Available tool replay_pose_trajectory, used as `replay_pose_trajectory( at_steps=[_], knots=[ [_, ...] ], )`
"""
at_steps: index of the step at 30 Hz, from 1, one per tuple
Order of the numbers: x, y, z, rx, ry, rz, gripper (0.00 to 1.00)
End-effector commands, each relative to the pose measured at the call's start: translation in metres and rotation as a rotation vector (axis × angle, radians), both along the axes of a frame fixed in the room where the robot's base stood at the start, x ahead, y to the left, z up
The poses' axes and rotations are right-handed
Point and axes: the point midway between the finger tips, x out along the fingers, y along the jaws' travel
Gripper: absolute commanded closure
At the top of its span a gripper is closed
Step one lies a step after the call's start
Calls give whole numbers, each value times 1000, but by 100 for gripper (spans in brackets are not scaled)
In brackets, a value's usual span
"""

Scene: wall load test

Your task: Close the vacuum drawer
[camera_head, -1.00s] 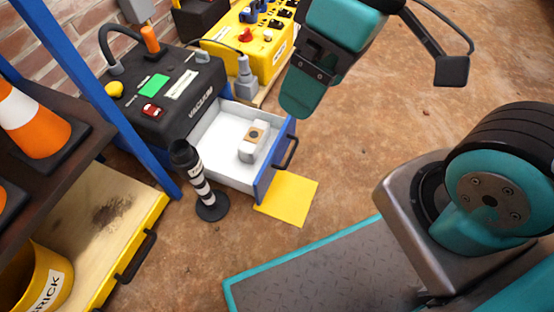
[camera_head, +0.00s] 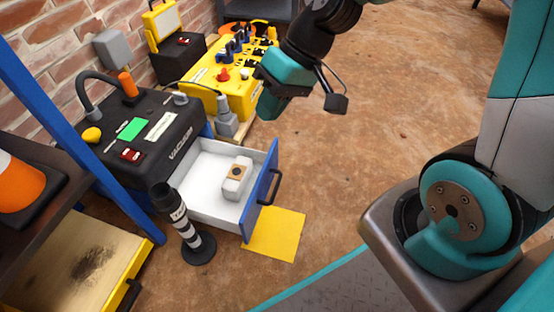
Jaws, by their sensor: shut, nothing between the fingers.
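The vacuum (camera_head: 150,135) is a black box with a green label, a red switch and an orange knob, at the left. Its drawer (camera_head: 208,207) is pulled out toward the right, white inside with a blue front (camera_head: 261,190) and a dark handle (camera_head: 276,187). A white block with a tan top (camera_head: 236,178) lies in the drawer. My gripper (camera_head: 270,108) is teal and dark, above and behind the drawer's front in the picture, apart from the handle. It is shut and empty.
A black and white striped post (camera_head: 185,225) stands close to the drawer's near side. A grey plug-like fitting (camera_head: 226,122) and a yellow control box (camera_head: 225,75) stand behind. A yellow floor square (camera_head: 275,234) lies by the drawer front.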

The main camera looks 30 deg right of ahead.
Motion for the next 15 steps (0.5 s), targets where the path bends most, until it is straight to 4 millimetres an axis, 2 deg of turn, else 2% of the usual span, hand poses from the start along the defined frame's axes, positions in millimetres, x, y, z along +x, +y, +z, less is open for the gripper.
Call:
replay_pose_trajectory(
  at_steps=[1, 6, 10, 12, 15],
  knots=[
    [17, -15, -25, 36, 28, -79, 100],
    [59, -66, -98, 156, 63, -340, 100],
    [73, -110, -158, 239, 79, -559, 100],
    [73, -131, -188, 276, 84, -672, 100],
    [70, -154, -224, 316, 90, -806, 100]
  ],
)
